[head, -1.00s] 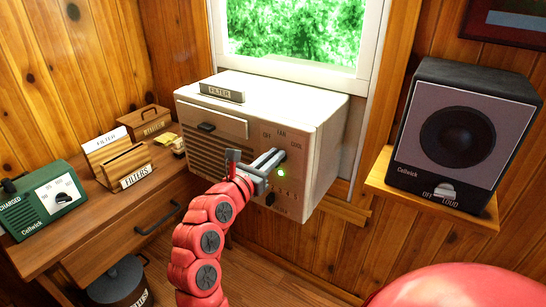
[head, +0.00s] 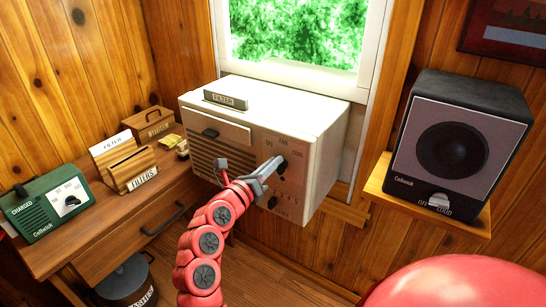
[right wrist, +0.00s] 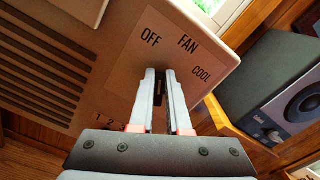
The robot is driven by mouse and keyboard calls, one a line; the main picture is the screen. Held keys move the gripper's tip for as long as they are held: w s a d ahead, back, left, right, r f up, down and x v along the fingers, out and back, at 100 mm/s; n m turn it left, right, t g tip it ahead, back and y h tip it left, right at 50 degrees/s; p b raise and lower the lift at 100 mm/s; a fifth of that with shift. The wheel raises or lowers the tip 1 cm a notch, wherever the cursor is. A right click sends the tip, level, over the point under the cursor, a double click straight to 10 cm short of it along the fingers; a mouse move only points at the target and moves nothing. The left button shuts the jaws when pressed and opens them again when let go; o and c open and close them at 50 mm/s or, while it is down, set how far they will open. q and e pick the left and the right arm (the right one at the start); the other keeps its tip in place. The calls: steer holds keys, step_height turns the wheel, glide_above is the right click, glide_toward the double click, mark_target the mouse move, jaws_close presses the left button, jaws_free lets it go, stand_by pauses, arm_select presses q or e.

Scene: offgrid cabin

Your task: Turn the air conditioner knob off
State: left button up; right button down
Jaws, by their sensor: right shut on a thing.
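The air conditioner (head: 310,125) is a cream box under the window, with OFF, FAN and COOL printed around its upper dark knob (head: 281,164). My right gripper (head: 270,168) reaches its front panel from the left and is shut on this upper knob. In the right wrist view, the two grey fingers (right wrist: 163,78) lie on either side of the dark knob (right wrist: 160,90), just below the OFF label (right wrist: 150,37). The fingers hide much of the knob, so its exact setting is unclear. My left gripper is not in view.
A second dark knob (head: 272,202) is lower on the panel. A black speaker (head: 459,140) stands on a shelf (head: 420,210) at the right. A wooden desk (head: 100,230) at the left holds a green charger (head: 50,207) and filter boxes (head: 128,168).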

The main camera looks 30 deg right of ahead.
steer(key=shift+w+f+n+p, duration=0.1)
steer(key=shift+f+n+p, duration=0.1)
steer(key=shift+n+p, duration=0.7)
steer(key=shift+w+f+n+p, duration=0.15)
steer(key=shift+n+p, duration=0.4)
steer(key=shift+n, duration=0.55)
steer(key=shift+s, duration=0.1)
steer(key=c, duration=0.9)
jaws_free()
steer(key=b+v, duration=0.1)
steer(key=v, duration=1.6)
steer(key=shift+a+b, duration=0.2)
steer(key=shift+b, duration=0.15)
